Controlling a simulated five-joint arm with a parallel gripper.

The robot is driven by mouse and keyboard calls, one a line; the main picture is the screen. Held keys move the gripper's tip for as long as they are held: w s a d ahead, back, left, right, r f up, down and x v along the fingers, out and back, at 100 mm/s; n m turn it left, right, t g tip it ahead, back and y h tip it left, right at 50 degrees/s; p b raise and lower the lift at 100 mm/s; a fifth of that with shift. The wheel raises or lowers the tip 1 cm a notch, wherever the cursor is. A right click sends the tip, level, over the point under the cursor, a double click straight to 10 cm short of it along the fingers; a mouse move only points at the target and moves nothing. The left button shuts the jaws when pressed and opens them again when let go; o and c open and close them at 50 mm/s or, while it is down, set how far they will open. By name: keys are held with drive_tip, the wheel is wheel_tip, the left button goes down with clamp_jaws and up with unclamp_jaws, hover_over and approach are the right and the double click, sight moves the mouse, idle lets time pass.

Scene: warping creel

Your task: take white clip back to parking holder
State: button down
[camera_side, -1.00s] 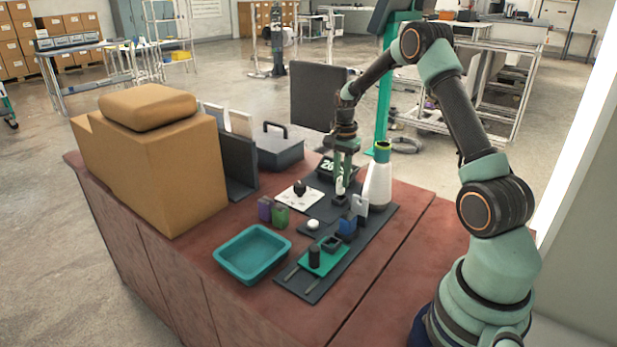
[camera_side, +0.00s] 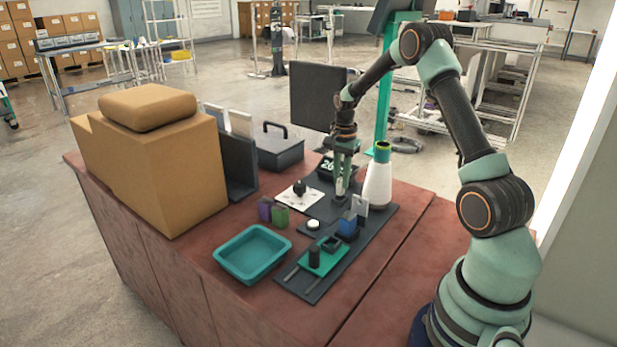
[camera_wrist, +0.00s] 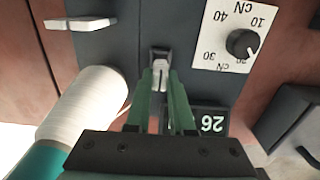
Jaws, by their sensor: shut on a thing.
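The white clip (camera_side: 339,187) is upright between the fingertips of my gripper (camera_side: 341,178), low over the dark mat. In the wrist view, my green fingers (camera_wrist: 168,88) are closed around the clip (camera_wrist: 162,77), and its pale body shows between them. A small dark holder (camera_side: 340,200) is directly below the clip in the side view. In the wrist view, a dark piece with a light edge (camera_wrist: 159,57) shows at the fingertips. I cannot tell whether the clip is fully seated in the holder.
A white yarn cone (camera_side: 377,183) stands close to the right of my gripper. A display reading 26 (camera_wrist: 212,121) and a white dial plate (camera_side: 290,201) are on the other side. A blue block (camera_side: 347,224), teal tray (camera_side: 226,264) and green plate (camera_side: 327,262) are nearer the camera.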

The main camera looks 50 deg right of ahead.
sight(341, 178)
drive_tip(key=shift+f, duration=0.25)
drive_tip(key=shift+f, duration=0.35)
drive_tip(key=shift+f, duration=0.55)
idle(0.6)
drive_tip(key=shift+c, duration=2.3)
unclamp_jaws()
drive_tip(key=shift+r, duration=3.55)
